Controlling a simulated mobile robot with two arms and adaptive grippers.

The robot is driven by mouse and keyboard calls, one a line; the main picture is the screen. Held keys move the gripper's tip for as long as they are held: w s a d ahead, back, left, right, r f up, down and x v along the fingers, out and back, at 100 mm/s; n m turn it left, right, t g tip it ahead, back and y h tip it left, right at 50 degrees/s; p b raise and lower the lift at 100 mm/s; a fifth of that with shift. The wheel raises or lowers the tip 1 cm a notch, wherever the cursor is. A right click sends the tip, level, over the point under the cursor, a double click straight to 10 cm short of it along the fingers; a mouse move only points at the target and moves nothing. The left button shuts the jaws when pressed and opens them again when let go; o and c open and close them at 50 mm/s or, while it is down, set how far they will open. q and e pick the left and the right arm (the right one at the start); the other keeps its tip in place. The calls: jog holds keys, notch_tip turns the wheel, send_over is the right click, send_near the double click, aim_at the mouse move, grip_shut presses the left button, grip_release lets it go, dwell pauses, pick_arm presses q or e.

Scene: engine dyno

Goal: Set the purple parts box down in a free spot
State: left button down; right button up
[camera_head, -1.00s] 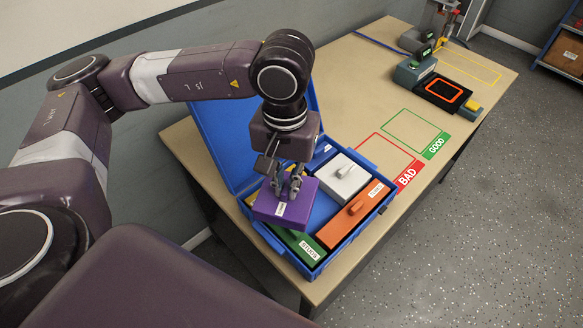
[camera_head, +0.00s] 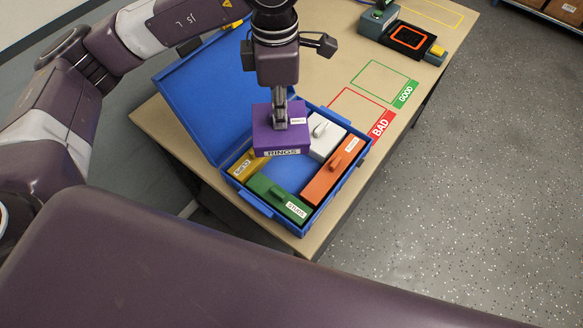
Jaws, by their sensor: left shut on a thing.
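The purple parts box (camera_head: 267,139), labelled RINGS on its front, is held by my left gripper (camera_head: 280,118), which is shut on it from above. The box hangs over the back part of the open blue case (camera_head: 252,203) and looks raised above the other boxes. It hides part of the case's inside. The blue case holds a yellow box (camera_head: 240,166) at left, a green box (camera_head: 276,199) labelled STUDS at front, an orange box (camera_head: 330,174) at right and a white box (camera_head: 326,140) at back right. A bare blue patch of case floor shows in the middle. My right gripper is not in view.
The case's lid (camera_head: 200,95) stands open at the back left. Behind the case, the tan table (camera_head: 340,75) has an empty red BAD outline (camera_head: 362,95) and an empty green GOOD outline (camera_head: 381,80). A black device (camera_head: 408,38) stands farther back.

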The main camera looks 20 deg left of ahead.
aim_at(292, 118)
pick_arm(q)
jog(key=n, duration=0.1)
jog(key=r+n, duration=0.1)
jog(key=n, duration=0.1)
jog(key=w+d+n, duration=0.1)
jog(key=n, duration=0.1)
jog(key=shift+d+r+p, duration=0.1)
jog(key=shift+r+p, duration=0.25)
jog(key=n, duration=0.2)
jog(key=r+n, duration=0.1)
jog(key=n, duration=0.1)
jog(key=shift+w+d, duration=0.3)
jog(key=shift+w, duration=0.05)
notch_tip(292, 118, down, 20)
jog(key=p, duration=0.4)
jog(key=shift+r, duration=0.15)
jog(key=shift+f, duration=0.2)
